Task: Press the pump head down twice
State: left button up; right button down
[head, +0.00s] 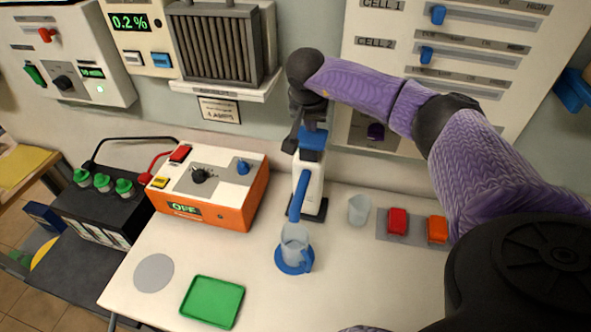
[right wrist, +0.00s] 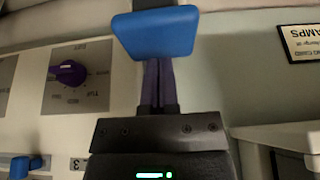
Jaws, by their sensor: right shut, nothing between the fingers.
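The pump stands upright on the bench near the wall, with a white body (head: 309,178), a blue pump head (head: 313,139) and a blue spout (head: 299,198) pointing toward the front. A clear jug (head: 294,240) stands under the spout on a blue round base (head: 291,268). My right gripper (head: 311,120) points down just over the pump head, shut and empty. In the right wrist view the blue pump head (right wrist: 155,33) covers the tips of the shut fingers (right wrist: 158,80); whether they touch it I cannot tell. My left gripper is not in view.
An orange box (head: 245,200) with knobs stands left of the pump. A clear cup (head: 359,209) and red (head: 397,221) and orange (head: 437,229) blocks are to the right. A green tray (head: 212,302) lies at the front left. Wall panels are close behind.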

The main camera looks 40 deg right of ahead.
aim_at(310, 138)
jog(key=shift+f+b, duration=1.6)
jog(key=shift+f, duration=0.95)
jog(key=shift+r, duration=0.15)
jog(key=shift+r+p, duration=2.55)
jog(key=shift+r, duration=0.35)
jog(key=shift+r, duration=0.1)
notch_tip(310, 138, up, 6)
jog(key=p, duration=0.5)
